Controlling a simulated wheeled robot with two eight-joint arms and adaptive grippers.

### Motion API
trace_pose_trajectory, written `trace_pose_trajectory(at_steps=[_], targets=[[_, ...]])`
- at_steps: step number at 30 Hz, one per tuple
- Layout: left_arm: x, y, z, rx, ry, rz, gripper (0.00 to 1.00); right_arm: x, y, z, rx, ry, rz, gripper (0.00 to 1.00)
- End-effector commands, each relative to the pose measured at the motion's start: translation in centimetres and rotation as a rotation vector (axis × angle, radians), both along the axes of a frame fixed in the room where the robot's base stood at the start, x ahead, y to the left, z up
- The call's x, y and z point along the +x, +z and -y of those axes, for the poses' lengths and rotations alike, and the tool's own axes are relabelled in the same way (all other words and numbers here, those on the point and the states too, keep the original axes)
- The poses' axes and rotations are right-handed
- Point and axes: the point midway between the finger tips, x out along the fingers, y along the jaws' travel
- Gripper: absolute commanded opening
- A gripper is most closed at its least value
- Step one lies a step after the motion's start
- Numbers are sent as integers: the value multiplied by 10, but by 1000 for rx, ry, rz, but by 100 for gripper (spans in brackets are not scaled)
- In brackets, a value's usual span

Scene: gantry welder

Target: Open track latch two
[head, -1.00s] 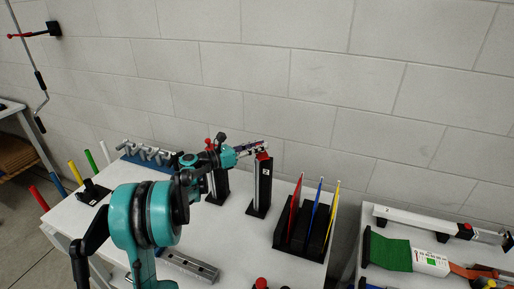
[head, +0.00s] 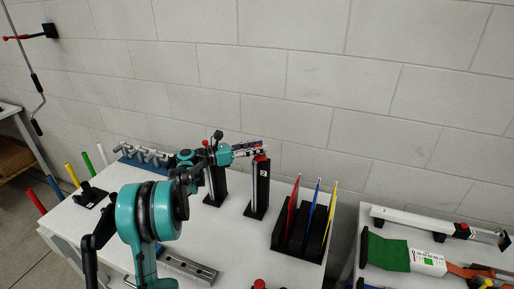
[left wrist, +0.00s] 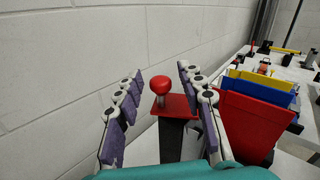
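Track latch two is a black upright post (head: 262,188) with a "2" label, standing on the white table. Its red knob (left wrist: 160,84) and red top plate (left wrist: 178,105) show in the left wrist view. My left gripper (head: 254,149) is at the top of this post in the head view. In the left wrist view its fingers (left wrist: 160,100) are spread, one on each side of the red knob, with visible gaps. The fingers partly hide the post top in the head view. My right gripper is not in view.
A second black post (head: 215,188) stands just left. A black rack (head: 300,240) with red, blue and yellow panels stands right of post two. A blue holder with grey pieces (head: 145,155) is at the back left. The wall (head: 330,100) is close behind.

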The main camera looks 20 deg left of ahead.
Motion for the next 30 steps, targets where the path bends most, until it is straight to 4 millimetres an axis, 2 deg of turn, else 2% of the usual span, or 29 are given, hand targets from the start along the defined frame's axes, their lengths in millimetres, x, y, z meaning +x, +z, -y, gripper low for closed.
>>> trace_pose_trajectory(at_steps=[7, 11, 24, 30], targets=[[0, 0, 0, 0, 0, 0, 40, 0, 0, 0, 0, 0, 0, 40], [-6, 0, -7, 0, 2, 0, 40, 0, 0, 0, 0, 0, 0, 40], [-67, 0, -70, 0, 2, 0, 40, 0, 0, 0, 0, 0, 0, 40], [-81, 0, -85, 0, 1, 0, 40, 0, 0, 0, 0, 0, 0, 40]])
